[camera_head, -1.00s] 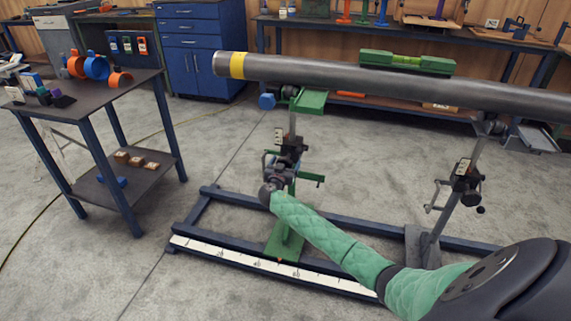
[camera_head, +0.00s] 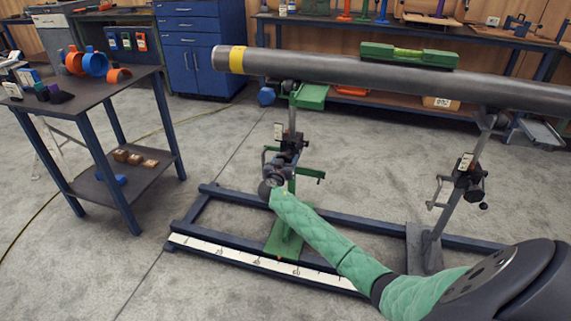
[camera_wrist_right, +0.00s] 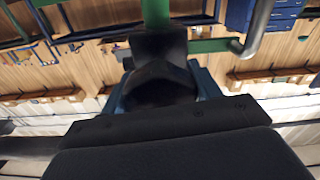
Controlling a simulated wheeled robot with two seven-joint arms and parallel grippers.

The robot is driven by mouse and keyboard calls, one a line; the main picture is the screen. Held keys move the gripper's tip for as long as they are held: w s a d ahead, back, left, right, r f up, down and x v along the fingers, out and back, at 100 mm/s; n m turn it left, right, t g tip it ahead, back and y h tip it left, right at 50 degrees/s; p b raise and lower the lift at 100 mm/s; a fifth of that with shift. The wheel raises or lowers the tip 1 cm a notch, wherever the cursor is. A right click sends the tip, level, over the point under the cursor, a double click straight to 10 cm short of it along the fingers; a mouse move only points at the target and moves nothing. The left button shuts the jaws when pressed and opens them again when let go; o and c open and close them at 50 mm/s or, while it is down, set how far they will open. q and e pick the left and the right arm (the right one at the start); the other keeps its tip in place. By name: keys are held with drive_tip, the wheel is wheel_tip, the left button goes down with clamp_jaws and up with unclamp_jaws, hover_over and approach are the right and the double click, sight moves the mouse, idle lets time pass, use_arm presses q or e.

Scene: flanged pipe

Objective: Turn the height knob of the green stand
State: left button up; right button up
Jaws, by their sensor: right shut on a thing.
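The green stand (camera_head: 284,238) is upright on the blue floor frame, under the left part of the grey pipe (camera_head: 330,76). Its dark height knob (camera_wrist_right: 160,72) shows in the right wrist view, below the green post, between my blue fingertips. My right gripper (camera_head: 274,172) reaches the stand's middle from the front and is shut on the knob. It also fills the lower part of the right wrist view (camera_wrist_right: 160,88). In the head view my wrist and fingers hide most of the knob. My left gripper is not in view.
A second, grey stand (camera_head: 425,240) bears the pipe farther right. A green level (camera_head: 408,56) lies on the pipe. A white scale (camera_head: 235,257) runs along the frame's front. A side table (camera_head: 115,88) stands at the left, with open floor between it and the frame.

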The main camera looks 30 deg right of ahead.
drive_tip(key=shift+f+n+b, duration=0.1)
drive_tip(key=shift+n+b, duration=0.3)
drive_tip(key=shift+n, duration=0.7)
drive_tip(key=n, duration=0.3)
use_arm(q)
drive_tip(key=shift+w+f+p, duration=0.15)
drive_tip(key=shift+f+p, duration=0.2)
use_arm(e)
drive_tip(key=shift+n, duration=0.6)
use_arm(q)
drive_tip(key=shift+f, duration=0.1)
use_arm(e)
drive_tip(key=o, duration=1)
